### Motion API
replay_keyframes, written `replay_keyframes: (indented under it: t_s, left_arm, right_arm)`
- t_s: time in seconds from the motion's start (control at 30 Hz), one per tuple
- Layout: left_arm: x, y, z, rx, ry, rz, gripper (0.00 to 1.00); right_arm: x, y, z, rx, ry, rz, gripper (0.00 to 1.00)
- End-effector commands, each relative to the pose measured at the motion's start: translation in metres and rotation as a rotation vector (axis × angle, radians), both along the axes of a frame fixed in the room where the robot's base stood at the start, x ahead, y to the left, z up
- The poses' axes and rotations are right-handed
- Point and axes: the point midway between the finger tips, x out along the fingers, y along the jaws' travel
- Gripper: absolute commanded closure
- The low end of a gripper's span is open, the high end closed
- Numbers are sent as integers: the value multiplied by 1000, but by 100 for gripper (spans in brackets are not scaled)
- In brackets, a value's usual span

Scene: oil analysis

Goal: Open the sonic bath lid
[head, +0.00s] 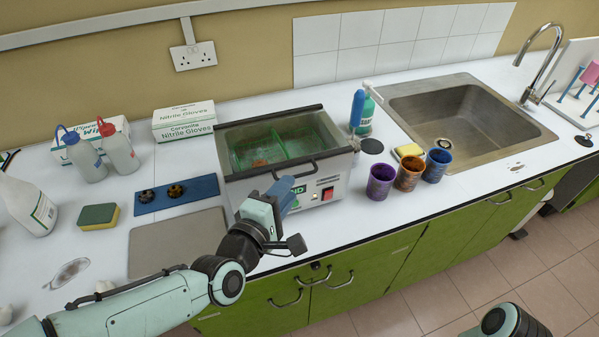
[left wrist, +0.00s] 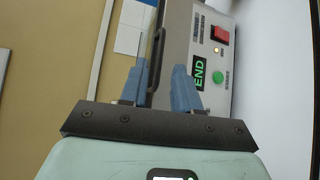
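The sonic bath (head: 328,183) is a grey metal box in the middle of the counter, with a red switch and a green END display on its front. Its green inside and a small brown item show from above; I cannot tell whether through a clear lid. A dark curved handle (head: 304,163) runs along the front top edge. My left gripper (head: 284,191) is at the front of the bath. In the left wrist view my left gripper (left wrist: 157,85) is open, with the dark handle (left wrist: 155,62) between its blue fingers, not clamped. My right gripper is out of view.
A blue tray (head: 176,194) and a yellow-green sponge (head: 98,216) lie left of the bath. Purple (head: 380,181), brown and blue cups stand right of the bath, before the sink (head: 470,120).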

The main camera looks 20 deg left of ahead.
Motion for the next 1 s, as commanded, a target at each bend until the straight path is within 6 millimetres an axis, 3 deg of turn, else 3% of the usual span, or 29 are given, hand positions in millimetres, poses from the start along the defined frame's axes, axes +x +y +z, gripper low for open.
replay_keyframes:
  t_s: [0.1, 0.33, 0.77, 0.8, 0.9, 1.0]
  left_arm:
    - [23, -5, -4, 1, 3, 0, 69]
    - [53, -11, -8, 0, 1, 0, 69]
    - [63, -13, -10, 1, -1, 0, 69]
    - [63, -13, -10, 1, -1, 0, 72]
    - [63, -13, -10, 1, -1, 0, 100]
    - [63, -13, -10, 1, 0, 0, 100]
  right_arm:
    - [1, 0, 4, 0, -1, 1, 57]
    - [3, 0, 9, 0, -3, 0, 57]
    - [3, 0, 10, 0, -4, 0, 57]
    - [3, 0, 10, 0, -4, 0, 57]
    - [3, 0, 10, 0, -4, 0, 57]
    - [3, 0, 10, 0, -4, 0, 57]
